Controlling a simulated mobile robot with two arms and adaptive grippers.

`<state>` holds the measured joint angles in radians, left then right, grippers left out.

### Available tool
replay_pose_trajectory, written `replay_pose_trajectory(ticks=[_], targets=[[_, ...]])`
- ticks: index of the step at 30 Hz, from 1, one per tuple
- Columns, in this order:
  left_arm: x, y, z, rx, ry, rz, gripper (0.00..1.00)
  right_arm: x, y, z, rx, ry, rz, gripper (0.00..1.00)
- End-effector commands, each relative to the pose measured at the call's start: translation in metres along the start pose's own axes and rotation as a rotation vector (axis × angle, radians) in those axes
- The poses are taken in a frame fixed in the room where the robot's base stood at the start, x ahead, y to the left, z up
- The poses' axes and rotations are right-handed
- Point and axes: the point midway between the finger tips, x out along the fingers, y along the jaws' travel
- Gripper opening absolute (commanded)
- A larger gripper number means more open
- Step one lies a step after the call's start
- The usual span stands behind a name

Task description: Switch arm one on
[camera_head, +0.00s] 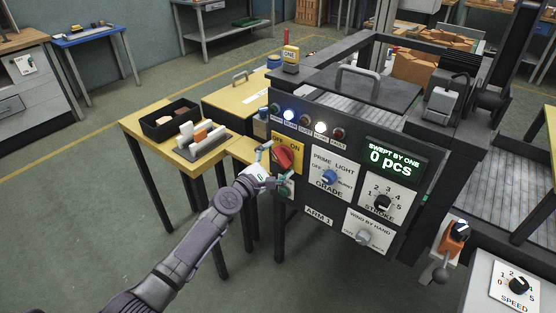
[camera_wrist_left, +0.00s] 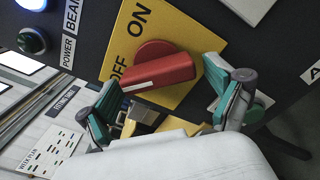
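The red rotary switch (camera_head: 284,158) sits on a yellow OFF/ON plate (camera_head: 297,141) at the left of the dark panel marked ARM 1 (camera_head: 318,215). In the left wrist view the red handle (camera_wrist_left: 158,72) lies slanted, with one end by the word OFF; ON is on the upper part of the plate (camera_wrist_left: 182,24). My left gripper (camera_head: 268,165) is in front of the switch. In the left wrist view its fingers (camera_wrist_left: 165,90) are spread wide, one on each side of the handle, with gaps showing. Contact is not visible. My right gripper is out of view.
The panel also carries a grade dial (camera_head: 329,177), a stroke dial (camera_head: 382,203), a hand-wind knob (camera_head: 362,237) and indicator lamps, two brightly lit. A display (camera_head: 392,158) reads 0 pcs.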

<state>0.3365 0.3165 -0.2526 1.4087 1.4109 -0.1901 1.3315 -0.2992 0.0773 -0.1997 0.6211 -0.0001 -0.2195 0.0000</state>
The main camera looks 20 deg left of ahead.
Motion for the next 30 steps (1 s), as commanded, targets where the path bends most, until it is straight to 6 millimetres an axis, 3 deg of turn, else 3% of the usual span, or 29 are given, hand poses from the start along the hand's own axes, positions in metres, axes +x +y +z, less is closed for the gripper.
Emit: replay_pose_trajectory(ticks=[1, 9, 20, 30], targets=[[0.0, 0.0, 0.0, 0.0, 0.0, 0.0, 0.78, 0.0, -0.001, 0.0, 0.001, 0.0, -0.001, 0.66], [0.0, 0.0, 0.0, 0.0, 0.0, 0.0, 0.36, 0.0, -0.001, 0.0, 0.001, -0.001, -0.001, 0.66], [0.0, 0.0, -0.001, 0.074, 0.001, -0.001, 0.36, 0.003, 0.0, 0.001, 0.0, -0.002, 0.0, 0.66], [0.0, 0.001, -0.001, 0.339, 0.0, 0.0, 0.36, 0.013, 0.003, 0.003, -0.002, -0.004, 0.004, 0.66]])
